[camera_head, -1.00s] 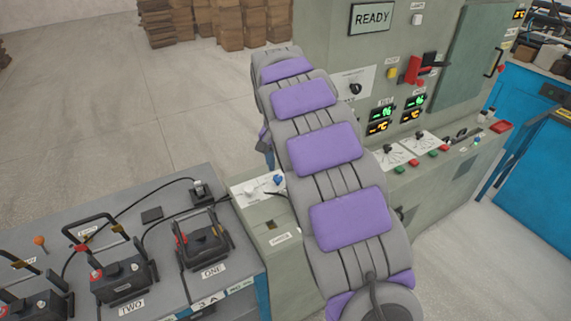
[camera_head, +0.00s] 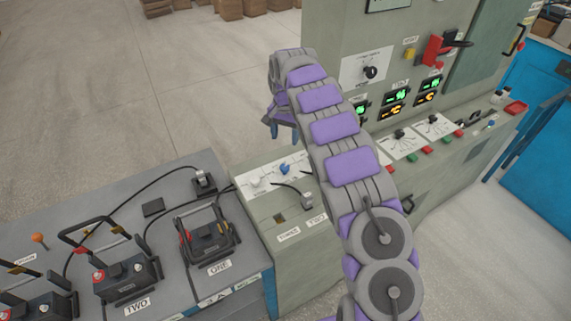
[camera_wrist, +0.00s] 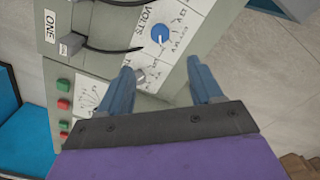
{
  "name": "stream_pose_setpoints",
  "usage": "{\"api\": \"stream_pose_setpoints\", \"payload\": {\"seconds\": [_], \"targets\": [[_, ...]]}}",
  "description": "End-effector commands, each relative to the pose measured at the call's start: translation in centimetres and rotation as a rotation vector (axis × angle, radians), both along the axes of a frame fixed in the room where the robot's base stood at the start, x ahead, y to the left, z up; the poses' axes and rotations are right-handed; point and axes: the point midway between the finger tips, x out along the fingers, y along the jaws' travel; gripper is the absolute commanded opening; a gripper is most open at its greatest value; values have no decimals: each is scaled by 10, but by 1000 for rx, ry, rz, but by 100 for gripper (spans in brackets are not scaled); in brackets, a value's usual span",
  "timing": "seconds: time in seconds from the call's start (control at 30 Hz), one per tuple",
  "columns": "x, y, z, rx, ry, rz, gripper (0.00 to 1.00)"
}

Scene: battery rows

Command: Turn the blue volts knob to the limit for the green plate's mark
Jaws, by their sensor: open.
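The blue volts knob (camera_head: 284,169) sits on a white dial plate (camera_head: 262,172) on the sloped top of the grey cabinet. In the wrist view the blue knob (camera_wrist: 160,34) lies beyond my fingertips, beside the printed word VOLTS, with marks around it. A grey-white knob (camera_wrist: 137,77) is nearer, close to my left finger. My gripper (camera_wrist: 165,75) is open and empty, its blue fingers apart and not touching the blue knob. In the head view my gripper (camera_head: 281,130) hangs above and behind the panel. I cannot make out a green plate.
Batteries labelled ONE (camera_head: 207,240) and TWO (camera_head: 125,275) stand on the grey bench at left, with black cables. A cable plug (camera_head: 307,200) sits on the cabinet near the knob. The upright cabinet with a red lever (camera_head: 435,50) is behind my arm at right.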

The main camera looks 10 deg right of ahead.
Motion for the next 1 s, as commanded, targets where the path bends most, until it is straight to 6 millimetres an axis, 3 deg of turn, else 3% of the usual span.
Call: {"api": "stream_pose_setpoints", "payload": {"seconds": [0.3,0.6,0.8,1.0], "targets": [[-1,-1,-69,0,6,-2,65],[-1,-1,-120,0,2,-1,65],[0,0,-138,1,1,0,65],[0,0,-141,1,-1,0,65]]}}
